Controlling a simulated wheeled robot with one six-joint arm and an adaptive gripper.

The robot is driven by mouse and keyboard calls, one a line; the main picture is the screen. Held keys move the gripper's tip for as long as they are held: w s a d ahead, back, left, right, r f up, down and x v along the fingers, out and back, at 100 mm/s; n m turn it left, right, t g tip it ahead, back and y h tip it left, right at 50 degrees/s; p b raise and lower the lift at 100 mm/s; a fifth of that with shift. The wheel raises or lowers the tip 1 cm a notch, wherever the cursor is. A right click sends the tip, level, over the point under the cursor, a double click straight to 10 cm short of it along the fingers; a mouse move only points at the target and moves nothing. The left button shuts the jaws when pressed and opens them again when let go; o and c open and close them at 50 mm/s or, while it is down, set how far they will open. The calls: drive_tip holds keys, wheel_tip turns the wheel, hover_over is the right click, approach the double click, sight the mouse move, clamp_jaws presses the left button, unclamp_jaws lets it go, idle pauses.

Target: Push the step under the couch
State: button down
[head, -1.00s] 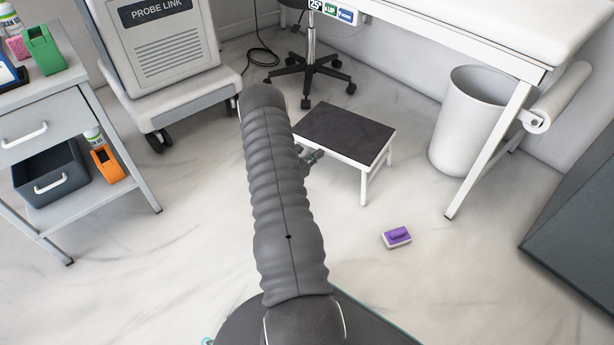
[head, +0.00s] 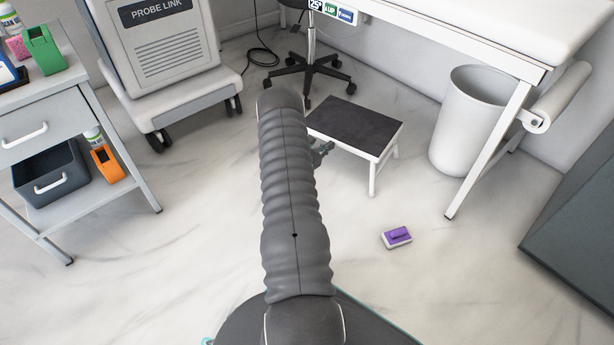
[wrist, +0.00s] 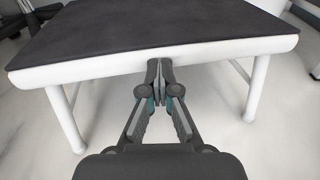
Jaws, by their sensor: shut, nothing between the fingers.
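The step (head: 354,127) is a low white stool with a dark top, standing upright on the floor just right of my arm in the head view. The couch (head: 490,28) is the white examination bed with white legs at the upper right, and the step stands in front of its near long side. My gripper (head: 322,150) is mostly hidden behind my arm. In the wrist view my gripper (wrist: 160,68) is shut and empty, its fingertips at the white front edge of the step (wrist: 158,25). They appear to touch that edge, between the two near legs.
A white bin (head: 462,125) stands beside the couch leg (head: 490,150). A wheeled stool base (head: 308,78) is behind the step. A purple-and-white block (head: 397,237) lies on the floor in front. A trolley (head: 90,120) and a probe machine (head: 170,60) stand left.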

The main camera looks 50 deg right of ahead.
sight(354, 127)
drive_tip(key=shift+s+d, duration=0.45)
drive_tip(key=shift+d, duration=3.1)
drive_tip(key=shift+s+d, duration=0.5)
drive_tip(key=shift+d, duration=3)
drive_tip(key=shift+s+d, duration=0.45)
drive_tip(key=shift+d, duration=3.1)
drive_tip(key=shift+w+a+r+p, duration=0.1)
drive_tip(key=shift+w+a+p, duration=0.05)
drive_tip(key=shift+a+p, duration=0.55)
drive_tip(key=shift+w+a+r+p, duration=0.15)
drive_tip(key=shift+a+p, duration=0.3)
drive_tip(key=shift+a, duration=0.3)
drive_tip(key=shift+w+a+f+p, duration=0.1)
drive_tip(key=shift+a+p, duration=0.3)
drive_tip(key=shift+a, duration=0.4)
drive_tip(key=shift+w+a+f+p, duration=0.1)
drive_tip(key=shift+a+p, duration=0.25)
drive_tip(key=shift+a, duration=0.4)
drive_tip(key=shift+f, duration=0.1)
